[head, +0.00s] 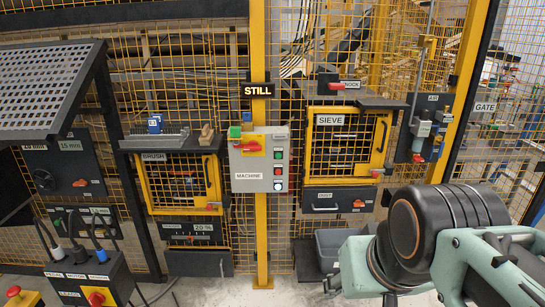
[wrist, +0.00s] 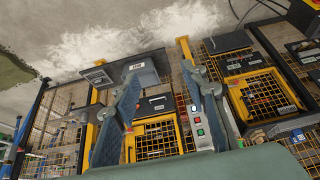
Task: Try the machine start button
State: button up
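The grey machine box (head: 246,168), labelled MACHINE, is fixed to the yellow post near the middle of the head view. Its right side has a green button (head: 279,155) above a red one (head: 279,170), with a pale and blue one below. A red handle on a yellow plate is at its upper left. In the wrist view, the green button (wrist: 199,120) and red button (wrist: 201,132) show beside the right finger, which hides part of the box. My gripper (wrist: 162,82) is open and empty, its fingers apart from the box. The gripper itself is outside the head view.
A dark sign reading STILL (head: 258,90) is above the box. The caged SIEVE door (head: 343,143) is right of it, the BRUSH door (head: 180,184) left. A control box with a red stop knob (head: 97,298) stands lower left. My arm fills the lower right.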

jog(key=shift+c, duration=0.3)
grip_shut()
dwell(1.1)
